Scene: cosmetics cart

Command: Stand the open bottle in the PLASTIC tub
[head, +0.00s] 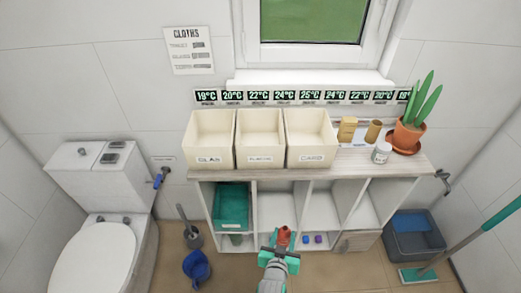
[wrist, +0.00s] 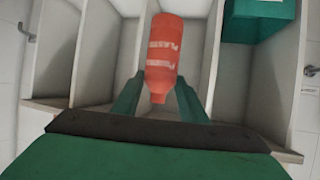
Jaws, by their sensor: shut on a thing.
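An orange-red bottle (head: 284,237) with pale label marks is held in my gripper (head: 280,247), in front of the lower shelf openings. In the wrist view the bottle (wrist: 164,50) lies between the green fingers of my gripper (wrist: 157,103), which are shut near its narrow end. That narrow end points toward the gripper's palm; I cannot tell whether it is open. Three cream tubs stand on the shelf top. The middle tub (head: 260,157) has a small label that seems to read PLASTIC. The left tub (head: 209,158) reads GLAS and the right tub (head: 311,158) CARD.
A white jar (head: 381,153), brown containers (head: 347,129) and a potted plant (head: 409,135) stand right of the tubs. A green bin (head: 232,208) sits in the lower left opening. A toilet (head: 95,250) is at left; a grey bucket (head: 412,240) and mop are at right.

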